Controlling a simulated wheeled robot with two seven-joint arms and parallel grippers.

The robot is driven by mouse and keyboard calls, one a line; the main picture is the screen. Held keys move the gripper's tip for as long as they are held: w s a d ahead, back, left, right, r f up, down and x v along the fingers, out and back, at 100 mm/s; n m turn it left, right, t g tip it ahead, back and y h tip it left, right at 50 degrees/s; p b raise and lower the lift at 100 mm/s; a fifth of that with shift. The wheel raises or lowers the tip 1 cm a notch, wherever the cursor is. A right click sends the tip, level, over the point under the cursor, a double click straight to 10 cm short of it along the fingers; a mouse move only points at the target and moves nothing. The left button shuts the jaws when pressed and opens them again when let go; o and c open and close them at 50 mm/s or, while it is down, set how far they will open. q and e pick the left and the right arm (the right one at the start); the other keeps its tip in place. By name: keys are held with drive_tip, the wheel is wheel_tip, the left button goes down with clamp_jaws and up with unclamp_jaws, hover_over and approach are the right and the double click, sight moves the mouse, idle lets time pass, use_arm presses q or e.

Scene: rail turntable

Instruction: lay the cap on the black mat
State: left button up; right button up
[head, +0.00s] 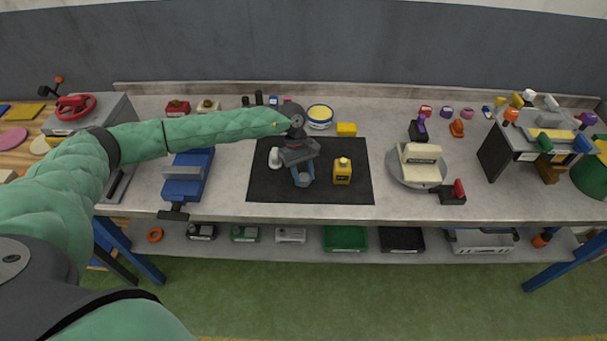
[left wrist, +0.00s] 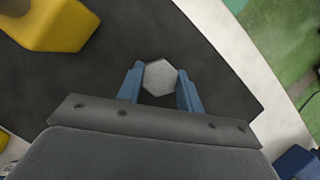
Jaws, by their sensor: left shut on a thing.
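The black mat (head: 262,184) lies on the grey workbench, left of the middle in the head view. It also fills much of the left wrist view (left wrist: 75,88). My left gripper (head: 304,180) points down over the front middle of the mat. In the left wrist view its blue fingers (left wrist: 160,82) are shut on a light grey hexagonal cap (left wrist: 159,75). The cap is over the mat; I cannot tell whether it touches it. A yellow bottle-like item (head: 342,172) stands on the mat right of the gripper. My right gripper is not in view.
A white item (head: 275,158) is on the mat's left part. A blue vise (head: 188,176) stands left of the mat, and a round turntable (head: 405,178) with a cream block is to the right. The mat's front left is bare.

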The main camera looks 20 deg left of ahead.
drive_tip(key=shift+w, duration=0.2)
use_arm(q)
drive_tip(key=o, duration=1.1)
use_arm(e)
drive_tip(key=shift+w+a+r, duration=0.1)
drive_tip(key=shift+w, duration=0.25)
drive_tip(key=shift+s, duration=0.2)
